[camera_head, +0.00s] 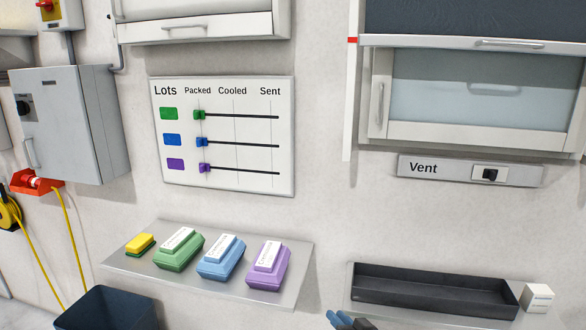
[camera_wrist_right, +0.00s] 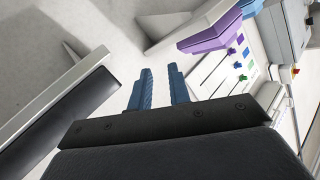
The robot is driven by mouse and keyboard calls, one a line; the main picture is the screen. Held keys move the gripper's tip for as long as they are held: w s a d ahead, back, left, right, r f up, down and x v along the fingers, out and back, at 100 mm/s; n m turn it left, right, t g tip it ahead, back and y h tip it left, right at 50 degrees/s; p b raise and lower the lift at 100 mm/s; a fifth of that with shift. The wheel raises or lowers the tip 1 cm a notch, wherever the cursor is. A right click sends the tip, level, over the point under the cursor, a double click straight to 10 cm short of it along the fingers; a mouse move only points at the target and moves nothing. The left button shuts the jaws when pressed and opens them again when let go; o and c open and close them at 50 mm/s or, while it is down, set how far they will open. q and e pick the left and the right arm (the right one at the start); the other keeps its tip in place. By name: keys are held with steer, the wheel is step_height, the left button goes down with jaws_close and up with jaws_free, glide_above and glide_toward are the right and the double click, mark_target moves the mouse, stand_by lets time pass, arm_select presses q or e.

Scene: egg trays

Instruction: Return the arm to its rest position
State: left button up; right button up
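My right gripper (camera_head: 342,321) shows only by its blue fingertips at the bottom edge of the head view, in front of the right shelf. In the right wrist view my right gripper (camera_wrist_right: 160,90) has its two blue fingers apart, with nothing between them. It is open and empty, and its fingers touch nothing that I can see. My left gripper is in neither view.
A shelf (camera_head: 135,266) holds a green carton (camera_head: 178,250), a blue carton (camera_head: 220,258), a purple carton (camera_head: 267,267) and a yellow-green sponge (camera_head: 140,243). A black tray (camera_head: 430,297) and white box (camera_head: 537,298) stand on the right shelf. A dark bin (camera_head: 105,306) is lower left.

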steer(key=s+f+n+g+h, duration=0.15)
steer(key=s+f+g, duration=0.45)
steer(key=s+f, duration=0.85)
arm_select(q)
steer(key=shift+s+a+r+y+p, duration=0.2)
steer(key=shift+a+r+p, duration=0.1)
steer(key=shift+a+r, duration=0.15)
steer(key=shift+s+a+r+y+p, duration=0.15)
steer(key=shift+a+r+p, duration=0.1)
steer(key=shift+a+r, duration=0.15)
arm_select(e)
steer(key=s+d+f+g+h, duration=0.1)
steer(key=s+f+g, duration=0.2)
steer(key=s, duration=0.7)
steer(key=s+d+f+g+h, duration=0.1)
steer(key=s+f+g+h, duration=0.1)
steer(key=s, duration=0.7)
steer(key=shift+s+d+f+n+g, duration=0.35)
steer(key=shift+s+f+g, duration=0.05)
steer(key=shift+f+g, duration=0.3)
steer(key=shift+h, duration=0.25)
